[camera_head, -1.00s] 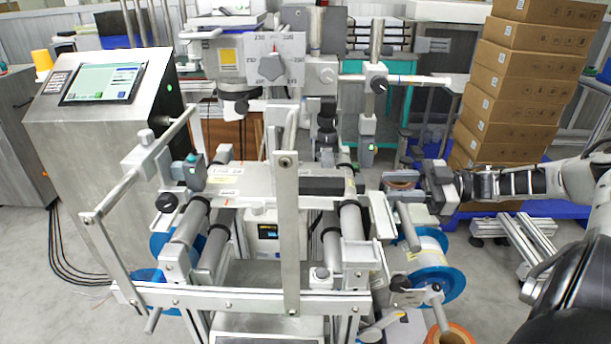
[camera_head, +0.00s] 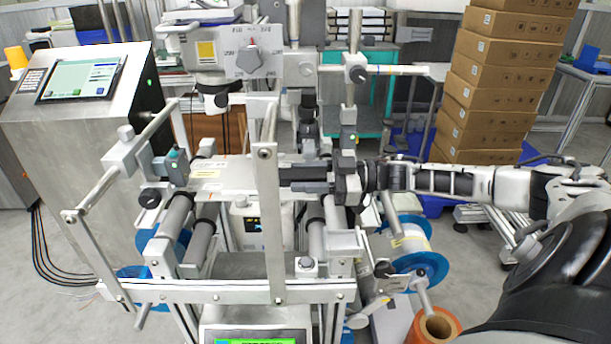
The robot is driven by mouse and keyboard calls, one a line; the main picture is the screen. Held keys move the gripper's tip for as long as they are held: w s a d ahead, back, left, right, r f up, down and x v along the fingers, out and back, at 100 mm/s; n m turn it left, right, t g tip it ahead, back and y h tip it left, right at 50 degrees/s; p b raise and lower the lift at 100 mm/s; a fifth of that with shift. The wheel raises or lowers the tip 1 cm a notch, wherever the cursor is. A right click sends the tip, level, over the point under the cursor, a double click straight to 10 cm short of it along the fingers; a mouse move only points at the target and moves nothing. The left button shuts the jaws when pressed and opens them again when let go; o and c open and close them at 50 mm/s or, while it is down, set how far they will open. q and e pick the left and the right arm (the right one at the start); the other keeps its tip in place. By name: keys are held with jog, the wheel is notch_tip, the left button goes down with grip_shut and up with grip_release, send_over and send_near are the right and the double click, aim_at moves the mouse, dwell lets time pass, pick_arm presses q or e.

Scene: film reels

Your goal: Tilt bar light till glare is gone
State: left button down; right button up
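The film machine's white web (camera_head: 222,172) runs across the rollers at the middle of the head view. My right gripper (camera_head: 300,180) reaches in from the right, low over the right end of the web. Its dark fingers point left, behind the upright metal bar (camera_head: 268,215). Dark shapes overlap there, so I cannot tell whether the fingers are apart or closed, or touch anything. I cannot clearly pick out the bar light or any glare; the gripper may hide part of it. My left gripper is not in view.
A camera (camera_head: 308,115) on a stand and a dial unit (camera_head: 250,58) rise behind the web. A screen console (camera_head: 80,80) stands left. A blue-flanged reel (camera_head: 410,245) and an orange roll (camera_head: 433,325) are at lower right. Stacked cartons (camera_head: 490,95) stand behind my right arm.

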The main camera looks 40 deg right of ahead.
jog(key=c, duration=0.7)
jog(key=shift+n, duration=1.9)
jog(key=o, duration=0.7)
jog(key=shift+s, duration=0.1)
jog(key=v, duration=1.6)
jog(key=shift+p, duration=0.35)
